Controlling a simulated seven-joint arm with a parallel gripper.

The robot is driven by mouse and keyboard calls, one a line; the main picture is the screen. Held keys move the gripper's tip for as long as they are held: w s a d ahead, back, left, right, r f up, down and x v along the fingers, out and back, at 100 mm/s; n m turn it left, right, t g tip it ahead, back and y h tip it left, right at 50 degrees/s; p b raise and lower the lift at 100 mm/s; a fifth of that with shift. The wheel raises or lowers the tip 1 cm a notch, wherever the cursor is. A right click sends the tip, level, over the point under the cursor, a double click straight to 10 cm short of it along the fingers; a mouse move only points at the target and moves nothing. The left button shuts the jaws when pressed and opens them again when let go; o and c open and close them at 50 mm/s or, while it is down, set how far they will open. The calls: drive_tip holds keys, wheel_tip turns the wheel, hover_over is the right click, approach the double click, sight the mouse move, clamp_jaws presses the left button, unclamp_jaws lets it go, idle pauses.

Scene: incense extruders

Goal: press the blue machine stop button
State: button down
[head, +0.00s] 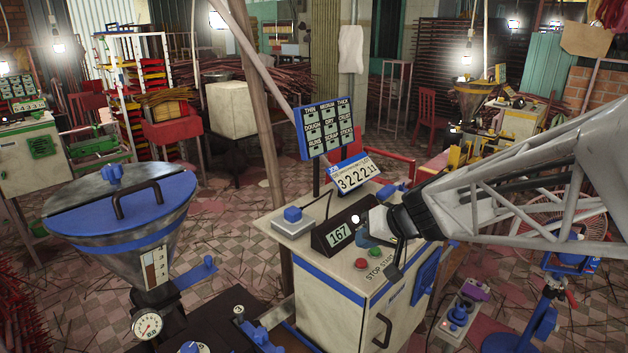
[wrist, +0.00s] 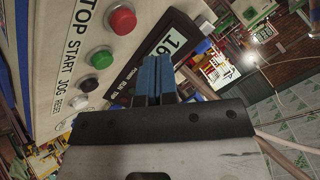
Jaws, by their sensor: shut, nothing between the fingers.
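The blue-trimmed machine cabinet (head: 325,302) stands at the centre of the head view. My gripper (head: 367,238) is in front of the display, above the button row. In the wrist view its blue fingers (wrist: 155,78) are shut and empty, to the right of the buttons, apart from the red one.
The dark display housing (head: 341,234) reading 167 is close to my fingers. A number sign (head: 354,177) and a label board (head: 325,130) rise behind. A hopper with a blue lid (head: 120,205) stands left.

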sight(364, 264)
drive_tip(key=shift+r, duration=1.65)
drive_tip(key=shift+s, duration=0.55)
drive_tip(key=s+d+f+g+h, duration=0.1)
drive_tip(key=s+d+h, duration=0.2)
drive_tip(key=s, duration=0.8)
drive_tip(key=s+d+f+m+g+h, duration=0.1)
drive_tip(key=s+d+g+h, duration=0.1)
drive_tip(key=s, duration=0.9)
drive_tip(key=shift+s+d+h, duration=0.25)
drive_tip(key=shift+d+h, duration=0.2)
drive_tip(key=shift+h, duration=0.75)
